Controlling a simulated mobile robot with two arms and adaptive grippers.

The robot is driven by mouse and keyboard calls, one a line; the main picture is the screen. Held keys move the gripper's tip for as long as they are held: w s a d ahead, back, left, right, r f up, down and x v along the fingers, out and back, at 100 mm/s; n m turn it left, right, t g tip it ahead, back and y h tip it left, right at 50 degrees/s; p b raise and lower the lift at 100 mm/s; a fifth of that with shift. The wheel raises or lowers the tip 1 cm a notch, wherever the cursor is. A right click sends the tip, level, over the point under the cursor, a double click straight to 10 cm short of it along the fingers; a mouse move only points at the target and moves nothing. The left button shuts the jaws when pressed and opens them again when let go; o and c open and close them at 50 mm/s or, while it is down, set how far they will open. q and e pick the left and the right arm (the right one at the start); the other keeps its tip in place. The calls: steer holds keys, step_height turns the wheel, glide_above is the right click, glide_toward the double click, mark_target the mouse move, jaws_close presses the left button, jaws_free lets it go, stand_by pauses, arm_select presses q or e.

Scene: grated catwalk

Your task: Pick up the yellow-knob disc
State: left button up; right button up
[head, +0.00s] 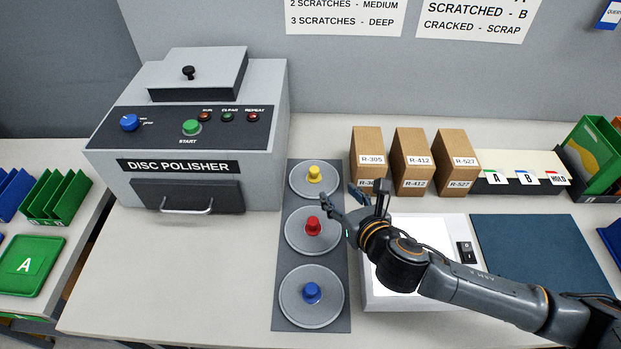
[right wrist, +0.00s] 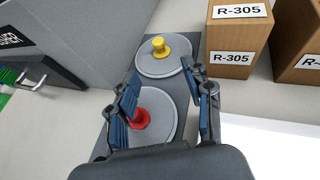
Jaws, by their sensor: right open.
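The yellow-knob disc (head: 315,180) lies at the back of a dark mat (head: 283,247), a grey disc with an upright yellow knob. The red-knob disc (head: 314,231) lies in the middle and the blue-knob disc (head: 312,296) at the front. My right gripper (head: 341,203) is open and empty, above the mat near the red-knob disc. In the right wrist view its fingers (right wrist: 165,92) are spread, with the yellow-knob disc (right wrist: 163,57) beyond their tips and the red knob (right wrist: 139,118) partly hidden by the left finger. My left gripper is not in view.
The disc polisher (head: 190,140) stands left of the mat. Cardboard boxes (head: 415,160) stand close to the right of the yellow-knob disc. A white panel (head: 400,300) and a blue mat (head: 540,245) lie to the right. The front left of the table is clear.

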mark_target(316, 171)
steer(key=x, duration=1)
steer(key=shift+a+f, duration=0.15)
steer(key=shift+f, duration=0.25)
steer(key=x, duration=0.5)
steer(key=shift+a+r+p, duration=0.25)
steer(key=shift+p, duration=0.05)
jaws_close()
